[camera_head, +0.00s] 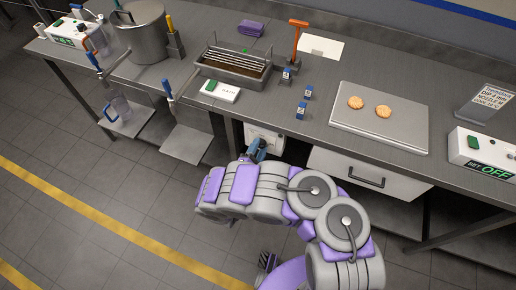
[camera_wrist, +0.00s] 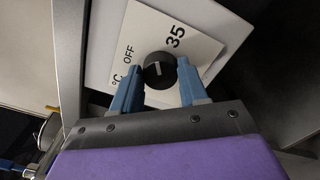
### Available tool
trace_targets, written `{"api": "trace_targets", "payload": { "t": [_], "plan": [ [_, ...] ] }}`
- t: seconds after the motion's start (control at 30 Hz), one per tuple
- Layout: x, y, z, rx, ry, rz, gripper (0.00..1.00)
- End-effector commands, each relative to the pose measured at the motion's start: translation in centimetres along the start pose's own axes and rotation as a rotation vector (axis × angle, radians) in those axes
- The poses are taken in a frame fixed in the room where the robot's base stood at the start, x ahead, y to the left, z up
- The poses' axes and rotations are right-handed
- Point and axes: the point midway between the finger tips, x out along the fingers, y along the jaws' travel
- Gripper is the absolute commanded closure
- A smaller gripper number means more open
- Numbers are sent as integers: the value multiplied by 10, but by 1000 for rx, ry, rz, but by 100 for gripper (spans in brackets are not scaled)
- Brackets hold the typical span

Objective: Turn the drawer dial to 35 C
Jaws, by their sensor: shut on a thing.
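The drawer dial (camera_wrist: 160,69) is a round black knob with a pale line across it. It sits on a white panel (camera_wrist: 201,43) marked "OFF", "35" and "°C". I cannot tell for sure which end of the line is the pointer. My gripper (camera_wrist: 158,80) is shut on the knob, one blue finger on either side. In the head view my gripper (camera_head: 257,149) is at the white drawer front (camera_head: 270,135) under the counter edge, and my arm and fingers hide the dial.
A drawer with a dark handle (camera_head: 367,181) is to the right. The counter above holds a metal tray (camera_head: 405,139) with two biscuits, a trough (camera_head: 235,82), small blue clips, a pot (camera_head: 139,35) and a control box reading "SET OFF" (camera_head: 480,150). The floor in front is clear.

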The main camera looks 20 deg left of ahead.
Motion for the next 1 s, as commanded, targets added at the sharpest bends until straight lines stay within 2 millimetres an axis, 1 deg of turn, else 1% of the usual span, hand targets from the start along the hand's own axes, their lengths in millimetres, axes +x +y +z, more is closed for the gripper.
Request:
{"api": "trace_targets", "payload": {
  "t": [0.3,0.5,0.73,1.0],
  "plan": [
    [0,-3,0,288,-1,-5,87],
    [0,-4,0,432,0,-6,87],
    [0,-5,0,541,-1,-9,87],
    [0,-7,-1,591,-1,-11,87]
  ]
}}
